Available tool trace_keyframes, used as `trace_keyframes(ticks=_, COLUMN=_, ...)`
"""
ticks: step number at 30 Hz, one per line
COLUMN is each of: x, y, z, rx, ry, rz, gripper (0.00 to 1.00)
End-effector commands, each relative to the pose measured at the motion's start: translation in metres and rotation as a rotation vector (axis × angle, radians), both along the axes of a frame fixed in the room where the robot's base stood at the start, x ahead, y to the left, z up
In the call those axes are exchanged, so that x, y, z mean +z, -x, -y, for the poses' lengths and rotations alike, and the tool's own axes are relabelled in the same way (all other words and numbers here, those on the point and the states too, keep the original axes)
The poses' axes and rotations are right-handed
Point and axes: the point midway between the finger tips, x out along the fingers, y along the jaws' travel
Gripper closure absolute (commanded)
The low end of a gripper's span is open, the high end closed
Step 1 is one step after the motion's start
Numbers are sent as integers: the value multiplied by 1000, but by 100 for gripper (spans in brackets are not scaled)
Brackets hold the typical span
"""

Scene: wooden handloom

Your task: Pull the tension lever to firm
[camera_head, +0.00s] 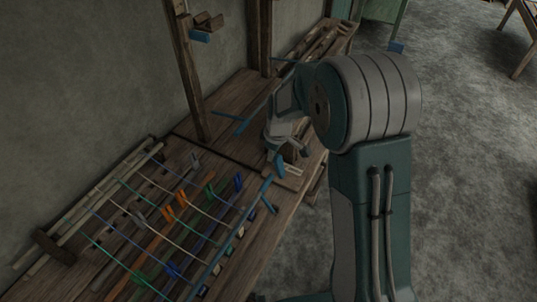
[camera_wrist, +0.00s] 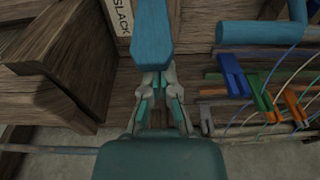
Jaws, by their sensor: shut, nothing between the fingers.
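The tension lever has a blue handle (camera_wrist: 152,32) that fills the top middle of the wrist view, its near end right at my fingertips. In the head view the blue handle (camera_head: 279,165) shows just below my gripper (camera_head: 284,151). A pale label plate (camera_wrist: 122,14) reading "SLACK" lies beside the lever; a pale strip, probably this plate, also shows in the head view (camera_head: 292,170). My gripper (camera_wrist: 160,80) is shut and empty, with its fingertips close to the handle's end. I cannot tell whether they touch it. The lever's pivot and any other label are hidden.
The handloom (camera_head: 150,225), with coloured threads and clips, lies left of my gripper. A blue round bar (camera_wrist: 262,32) is right of the lever in the wrist view. A wooden block (camera_wrist: 50,62) stands left. Wooden posts (camera_head: 187,70) rise behind; open floor is at right.

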Motion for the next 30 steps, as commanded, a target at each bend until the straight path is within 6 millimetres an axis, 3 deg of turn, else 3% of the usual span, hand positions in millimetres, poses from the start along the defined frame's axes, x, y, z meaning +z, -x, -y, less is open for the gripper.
trace_keyframes(ticks=8, x=5, y=9, z=14, rx=-6, ry=-135, rz=88, gripper=100)
trace_keyframes(ticks=20, x=7, y=24, z=36, rx=-2, ry=-129, rz=85, gripper=100)
trace_keyframes(ticks=30, x=8, y=24, z=36, rx=0, ry=-129, rz=86, gripper=100)
